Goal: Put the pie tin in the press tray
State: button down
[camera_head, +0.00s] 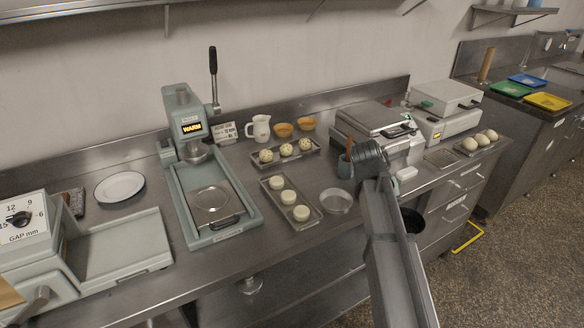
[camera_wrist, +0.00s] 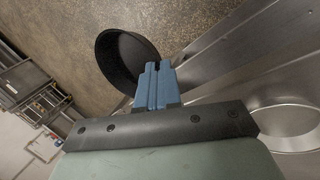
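The pie tin (camera_head: 337,201) is a shallow round metal tin. It sits empty on the steel counter, right of a tray of dough discs. Part of a round metal rim, apparently the tin (camera_wrist: 285,125), shows at the right edge of the wrist view. The press tray (camera_head: 212,199) lies in the pale green press at left, with a round plate on it. In the wrist view my gripper (camera_wrist: 155,75) has its blue fingers together with nothing between them. It is apart from the tin, near the counter's front edge. In the head view my arm hides the fingers.
A tray of dough discs (camera_head: 290,197) lies between press and tin. A tray of dough balls (camera_head: 286,152), a white jug (camera_head: 259,129) and orange bowls (camera_head: 284,130) stand behind. A black bin (camera_wrist: 127,58) stands on the floor below the counter's front edge.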

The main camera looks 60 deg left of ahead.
jog(key=s+a+r+n, duration=0.1)
jog(key=s+a, duration=0.3)
jog(key=a, duration=0.3)
jog(key=s+a+r+n, duration=0.1)
jog(key=s+a+r, duration=0.1)
jog(key=s+a, duration=0.2)
jog(key=s+a+r+n+y, duration=0.1)
jog(key=s+a, duration=0.4)
jog(key=a, duration=0.5)
jog(key=shift+a+r+t, duration=0.3)
jog(key=shift+a+r, duration=0.05)
jog(key=shift+a, duration=0.05)
jog(key=w+a+r+n, duration=0.2)
jog(key=a, duration=0.9)
jog(key=shift+y, duration=0.4)
jog(key=shift+s+d+f, duration=0.1)
jog(key=shift+s+f, duration=0.05)
jog(key=shift+f, duration=2.1)
jog(key=shift+s+d+f, duration=0.1)
jog(key=shift+f, duration=2.15)
jog(key=shift+f, duration=0.1)
jog(key=c, duration=1.6)
grip_release()
jog(key=v, duration=1.2)
jog(key=shift+s, duration=0.2)
jog(key=shift+c, duration=0.2)
